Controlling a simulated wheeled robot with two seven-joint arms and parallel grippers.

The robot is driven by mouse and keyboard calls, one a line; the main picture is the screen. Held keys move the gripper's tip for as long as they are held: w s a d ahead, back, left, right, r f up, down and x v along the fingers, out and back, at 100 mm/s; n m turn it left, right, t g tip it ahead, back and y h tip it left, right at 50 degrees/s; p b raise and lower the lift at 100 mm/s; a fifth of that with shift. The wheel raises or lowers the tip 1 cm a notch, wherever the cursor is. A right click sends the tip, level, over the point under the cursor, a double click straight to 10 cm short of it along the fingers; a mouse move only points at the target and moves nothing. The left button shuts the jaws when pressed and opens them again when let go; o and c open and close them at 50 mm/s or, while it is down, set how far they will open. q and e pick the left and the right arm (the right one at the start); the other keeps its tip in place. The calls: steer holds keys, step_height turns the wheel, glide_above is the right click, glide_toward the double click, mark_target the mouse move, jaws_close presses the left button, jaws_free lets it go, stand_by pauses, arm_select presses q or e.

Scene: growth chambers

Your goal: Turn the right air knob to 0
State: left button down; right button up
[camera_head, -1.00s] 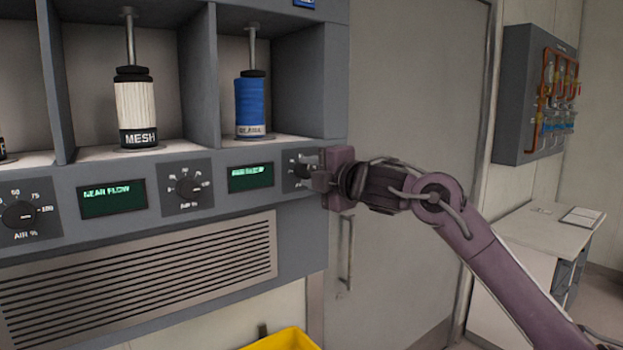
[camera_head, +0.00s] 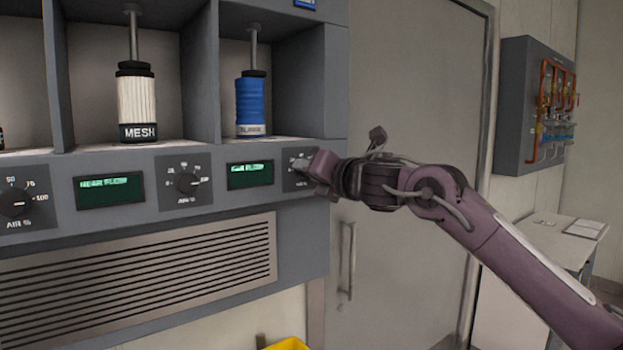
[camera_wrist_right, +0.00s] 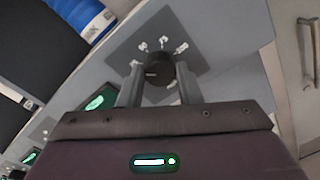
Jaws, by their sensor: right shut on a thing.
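The right air knob (camera_wrist_right: 160,68) is a round black dial on a dark grey plate, with white scale marks around part of it. In the right wrist view its pale pointer line points to the left of the picture. My right gripper (camera_wrist_right: 158,84) has one finger on each side of the knob and is shut on it. In the head view my right gripper (camera_head: 308,164) hides most of this knob at the panel's right end; the edge of its plate (camera_head: 290,182) shows. My left gripper is out of view.
Another air knob (camera_head: 188,183) and a green display (camera_head: 250,175) are to the left. Above stand a white MESH column (camera_head: 136,102) and a blue column (camera_head: 250,102). A vent grille (camera_head: 150,280) lies below. A door with a handle (camera_head: 346,260) is to the right.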

steer(key=n+b, duration=0.1)
steer(key=n, duration=0.2)
steer(key=n+b, duration=0.1)
steer(key=n, duration=0.1)
steer(key=n+b, duration=0.1)
steer(key=n, duration=0.2)
steer(key=shift+f+n, duration=0.25)
steer(key=shift+n, duration=0.05)
stand_by(0.5)
steer(key=o, duration=1)
steer(key=shift+c, duration=0.2)
steer(key=shift+r, duration=0.1)
steer(key=shift+s, duration=0.1)
steer(key=b+v, duration=0.3)
steer(key=v, duration=0.4)
steer(key=shift+s+d+b, duration=0.15)
steer(key=shift+s+b, duration=0.15)
steer(key=shift+b, duration=0.1)
